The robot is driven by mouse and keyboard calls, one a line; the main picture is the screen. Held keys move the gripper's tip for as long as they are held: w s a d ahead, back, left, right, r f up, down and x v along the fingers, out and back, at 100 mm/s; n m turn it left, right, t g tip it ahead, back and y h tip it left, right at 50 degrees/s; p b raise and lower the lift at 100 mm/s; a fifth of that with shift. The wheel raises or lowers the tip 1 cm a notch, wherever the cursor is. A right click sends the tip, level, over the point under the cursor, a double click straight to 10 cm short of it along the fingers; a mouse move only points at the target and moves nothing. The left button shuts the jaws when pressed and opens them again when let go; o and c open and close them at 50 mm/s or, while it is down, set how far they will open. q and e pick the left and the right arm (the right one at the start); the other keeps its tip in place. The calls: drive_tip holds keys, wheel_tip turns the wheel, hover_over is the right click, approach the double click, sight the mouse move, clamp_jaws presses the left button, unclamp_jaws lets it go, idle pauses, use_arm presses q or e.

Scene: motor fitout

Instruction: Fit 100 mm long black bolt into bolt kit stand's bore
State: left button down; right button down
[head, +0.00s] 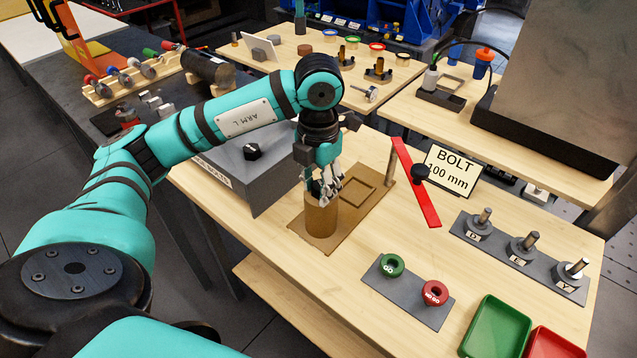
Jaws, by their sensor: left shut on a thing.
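My left gripper (325,192) is shut just above a brown cylindrical stand (322,220), its fingers pointing down. A small dark part shows between the fingers at the top of the stand. It fits the black bolt, but the fingers hide most of it. I cannot tell whether it is in the bore, which is also hidden. The stand is upright on a brown board (348,212) with a rectangular outline. A sign (453,172) reading "BOLT 100 mm" stands to the right. My right gripper is not in view.
A grey box (248,168) is close on the left. Green and red ring gauges (391,265), a plate with several upright pins (521,248), and a green tray (497,328) lie on the right.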

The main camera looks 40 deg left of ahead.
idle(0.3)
use_arm(q)
drive_tip(key=c, duration=0.8)
unclamp_jaws()
wheel_tip(320, 180, up, 12)
idle(0.6)
